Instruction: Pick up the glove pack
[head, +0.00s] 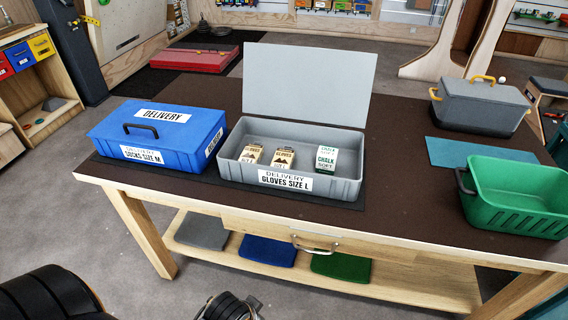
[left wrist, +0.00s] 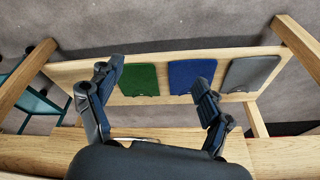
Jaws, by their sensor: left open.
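Two small tan packs stand in the open grey box (head: 345,188), which is labelled "DELIVERY GLOVES SIZE L". The right one (head: 284,159) reads as a glove pack, and the left one (head: 250,153) looks alike, its print too small to be sure. A white and green chalk pack (head: 326,160) stands to their right, apart from them. The box's lid (head: 308,80) stands up at the back. My left gripper (left wrist: 152,98) is open and empty before the table's front edge, away from the packs; the left wrist view shows none of them. My right gripper is not in view.
A closed blue box (head: 180,118) labelled "SOCKS SIZE M" stands left of the grey box. A green basket (head: 515,205) and a grey lidded crate (head: 480,112) stand at the right. Flat mats (head: 341,267) lie on the lower shelf.

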